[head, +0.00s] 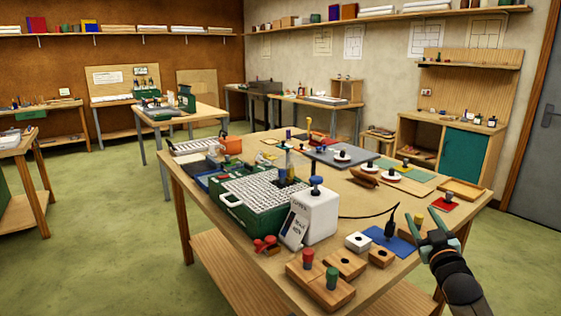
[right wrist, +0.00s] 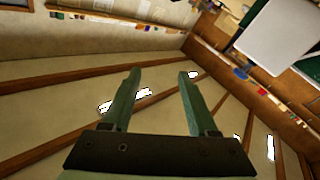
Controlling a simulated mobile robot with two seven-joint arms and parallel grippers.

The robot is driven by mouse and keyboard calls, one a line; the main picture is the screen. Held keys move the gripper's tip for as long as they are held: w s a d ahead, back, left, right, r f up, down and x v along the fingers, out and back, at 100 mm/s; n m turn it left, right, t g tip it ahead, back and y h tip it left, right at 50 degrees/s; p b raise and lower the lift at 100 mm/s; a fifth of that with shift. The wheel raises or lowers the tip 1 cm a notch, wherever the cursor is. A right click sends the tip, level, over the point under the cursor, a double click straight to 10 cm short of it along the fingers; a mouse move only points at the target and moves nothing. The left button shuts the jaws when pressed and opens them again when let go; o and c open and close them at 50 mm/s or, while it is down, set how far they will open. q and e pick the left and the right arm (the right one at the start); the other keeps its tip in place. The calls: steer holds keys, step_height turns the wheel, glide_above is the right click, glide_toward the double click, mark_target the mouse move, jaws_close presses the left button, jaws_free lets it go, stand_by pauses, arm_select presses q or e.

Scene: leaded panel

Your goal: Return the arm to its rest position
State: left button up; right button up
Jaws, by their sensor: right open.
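My right gripper (head: 434,229) is at the lower right in the head view, by the right front edge of the wooden worktable (head: 400,268). Its two green fingers are spread apart with nothing between them. The right wrist view shows the same gripper (right wrist: 160,85) open and empty, with the ceiling beams and upper walls behind it. In the head view a blue mat (head: 408,247) with a dark-handled tool (head: 390,223) on it lies just left of the fingers. My left gripper is not in view.
A green box with a pale grid top (head: 262,194) and a white container (head: 316,218) stand mid-table. Wooden blocks with red and green knobs (head: 322,290) sit at the front edge. A dark cable curves across the table. Green floor (head: 110,220) is open at left.

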steer(key=s+a+f+g+y, duration=0.1)
steer(key=s+a+f+g, duration=0.2)
steer(key=f, duration=0.5)
steer(key=s+a+f+g, duration=0.1)
steer(key=s+a+f, duration=0.1)
steer(key=s+f, duration=0.45)
steer(key=s+a+f+g+y, duration=0.1)
steer(key=s+a+f, duration=0.2)
steer(key=f, duration=0.6)
steer(key=s+a+f+g, duration=0.1)
steer(key=s+a+f, duration=0.2)
steer(key=s, duration=0.6)
steer(key=s+a+f+g+y, duration=0.1)
steer(key=s+f, duration=0.4)
steer(key=s, duration=0.5)
steer(key=s+a+f+m+g, duration=0.1)
steer(key=s+a+f+g, duration=0.2)
steer(key=s, duration=0.6)
steer(key=a+f, duration=0.2)
steer(key=a, duration=0.1)
steer(key=shift+s+y, duration=0.3)
steer(key=shift+y, duration=0.1)
